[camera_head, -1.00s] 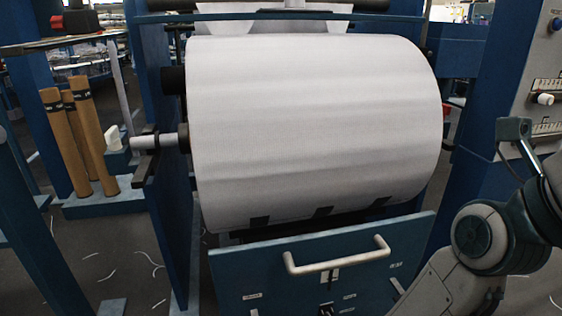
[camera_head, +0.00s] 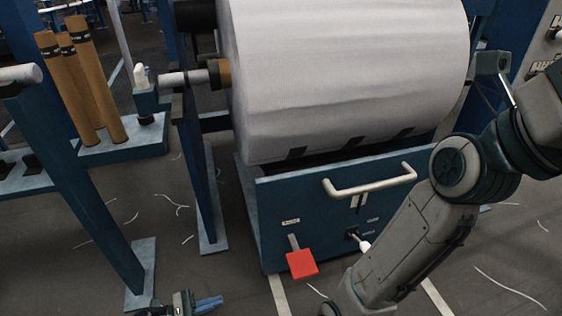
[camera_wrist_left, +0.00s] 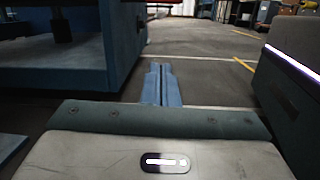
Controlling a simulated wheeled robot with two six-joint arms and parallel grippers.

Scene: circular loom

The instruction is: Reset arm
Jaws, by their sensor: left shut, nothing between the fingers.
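My left gripper (camera_head: 209,303) shows at the bottom edge of the head view, low over the floor and left of the machine's blue box. Its blue fingers also show in the left wrist view (camera_wrist_left: 162,84), side by side, shut and empty. My right arm hangs down on the right side of the head view, in front of the blue box. Its lower end leaves the frame, so my right gripper is hidden.
A large white fabric roll (camera_head: 345,75) sits above the blue box (camera_head: 290,195) with its pale handle (camera_head: 370,187). A red pedal (camera_head: 301,263) juts from the box. Brown tubes (camera_head: 95,80) stand at left. Blue posts flank a floor with scattered thread scraps.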

